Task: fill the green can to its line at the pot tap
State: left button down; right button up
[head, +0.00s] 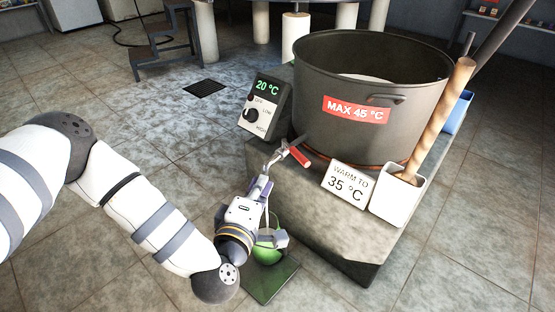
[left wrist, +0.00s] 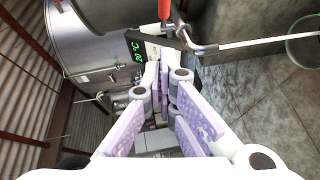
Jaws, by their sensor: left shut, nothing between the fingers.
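The big dark pot (head: 330,75) stands on a stone block. Its tap (head: 273,158) has a lever with a red grip (head: 299,157); the red grip also shows in the left wrist view (left wrist: 164,9). A thin white stream (left wrist: 265,41) runs from the spout towards the green can (left wrist: 291,48). The green can (head: 266,254) stands under the tap on a green plate (head: 270,287), partly hidden by my left gripper. Its line and liquid level cannot be made out. My left gripper (head: 264,182) is shut and empty, its fingertips close by the tap.
A control box (head: 264,105) reads 20 °C. A sign (head: 346,186) says "WARM TO 35 °C". A white holder (head: 398,204) with a wooden-handled tool stands at the block's right corner. A floor drain (head: 204,88) lies behind. The tiled floor in front is clear.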

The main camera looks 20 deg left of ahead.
aim_at(299, 153)
pick_arm(q)
jog(key=w+b, duration=0.1)
jog(key=w, duration=0.3)
jog(key=w+d+f+b, duration=0.1)
jog(key=w+b, duration=0.1)
jog(key=w, duration=0.2)
jog(key=w+f+b, duration=0.1)
jog(key=w, duration=0.3)
jog(key=shift+d+f, duration=0.1)
jog(key=shift+d, duration=0.1)
pick_arm(e)
jog(key=f, duration=0.1)
jog(key=s+f, duration=0.1)
jog(key=f+g, duration=0.1)
jog(key=shift+s+f, duration=0.3)
jog(key=shift+s, duration=0.05)
pick_arm(q)
jog(key=shift+w+d+n+y, duration=0.25)
jog(key=shift+d+n+y, duration=0.5)
jog(key=shift+y, duration=0.25)
jog(key=shift+w+d+n+g+y, duration=0.2)
jog(key=shift+d+n+g+y, duration=0.15)
jog(key=shift+y, duration=0.25)
jog(key=shift+w+d, duration=0.3)
jog(key=shift+w, duration=0.05)
pick_arm(e)
jog(key=shift+w+r, duration=0.15)
jog(key=shift+r, duration=0.05)
